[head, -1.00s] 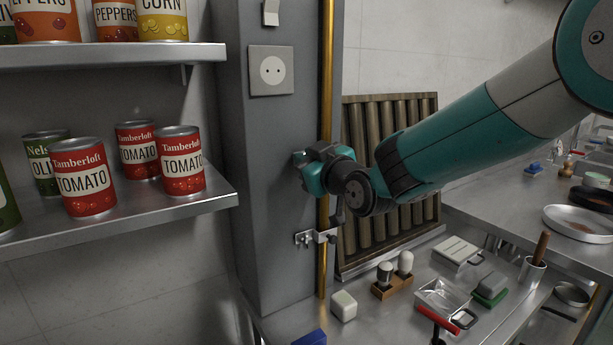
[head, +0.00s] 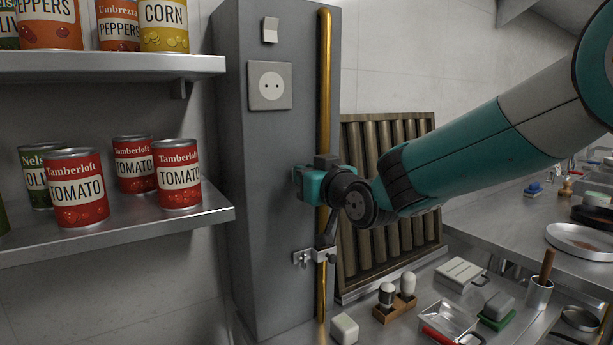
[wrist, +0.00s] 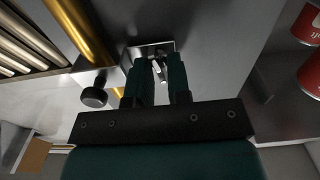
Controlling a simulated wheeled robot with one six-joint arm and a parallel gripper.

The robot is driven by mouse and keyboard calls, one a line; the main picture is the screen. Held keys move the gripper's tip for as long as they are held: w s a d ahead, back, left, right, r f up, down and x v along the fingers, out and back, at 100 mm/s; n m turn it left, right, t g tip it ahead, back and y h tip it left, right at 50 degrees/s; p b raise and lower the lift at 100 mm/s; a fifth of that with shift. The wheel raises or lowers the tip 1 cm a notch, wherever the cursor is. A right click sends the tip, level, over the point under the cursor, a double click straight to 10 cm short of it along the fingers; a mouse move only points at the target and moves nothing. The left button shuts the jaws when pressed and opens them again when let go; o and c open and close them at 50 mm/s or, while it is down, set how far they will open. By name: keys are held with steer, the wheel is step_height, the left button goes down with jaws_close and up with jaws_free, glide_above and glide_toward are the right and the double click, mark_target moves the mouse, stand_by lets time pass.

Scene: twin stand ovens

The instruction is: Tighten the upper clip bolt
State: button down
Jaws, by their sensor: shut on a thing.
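A brass pipe (head: 325,80) runs upright along a grey column (head: 262,150). My gripper (wrist: 160,75) is at the column beside the pipe, above a lower metal clip (head: 308,257) that stands free in the head view. In the wrist view, a metal clip plate (wrist: 135,58) lies against the column just beyond the fingertips. A small silver bolt (wrist: 159,70) with a slanted lever-like part sits between the two fingers, and they are shut on it. My gripper hides this upper clip in the head view. A black round knob (wrist: 95,96) is close beside the fingers.
A shelf (head: 120,235) with tomato cans (head: 80,188) is left of the column. A ribbed filter panel (head: 385,255) leans right of the pipe. The counter below holds a white block (head: 343,329), a wooden holder (head: 397,309) and a tray (head: 450,318).

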stand_by(0.8)
steer(key=c, duration=1.1)
jaws_free()
steer(key=b+v, duration=0.4)
steer(key=v, duration=1.3)
steer(key=shift+s+d, duration=0.2)
steer(key=shift+s, duration=0.05)
